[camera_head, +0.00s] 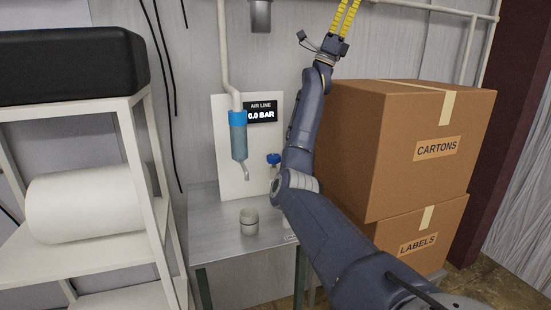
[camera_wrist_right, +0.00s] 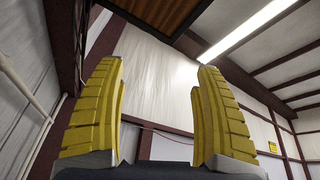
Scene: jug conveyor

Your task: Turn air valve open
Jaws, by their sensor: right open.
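A white panel (camera_head: 221,115) carries a dark "AIR LINE 6.0 BAR" display (camera_head: 261,111). Below it a small blue knob (camera_head: 273,158), which looks like the air valve, shows just left of my right arm; part of its fitting is hidden behind the arm. A blue-capped filter bowl (camera_head: 238,135) hangs at the left of the panel. My right gripper (camera_head: 347,8) is raised high, well above and right of the knob, its yellow fingers cut by the top edge. In the right wrist view its fingers (camera_wrist_right: 160,105) are apart, with nothing between them. My left gripper is out of view.
A metal table (camera_head: 220,215) with a small grey cup (camera_head: 249,221) stands under the panel. Stacked cartons (camera_head: 400,130) stand close at the right of my arm. A white shelf (camera_head: 100,255) with a roll (camera_head: 85,203) and a black case (camera_head: 65,65) fills the left.

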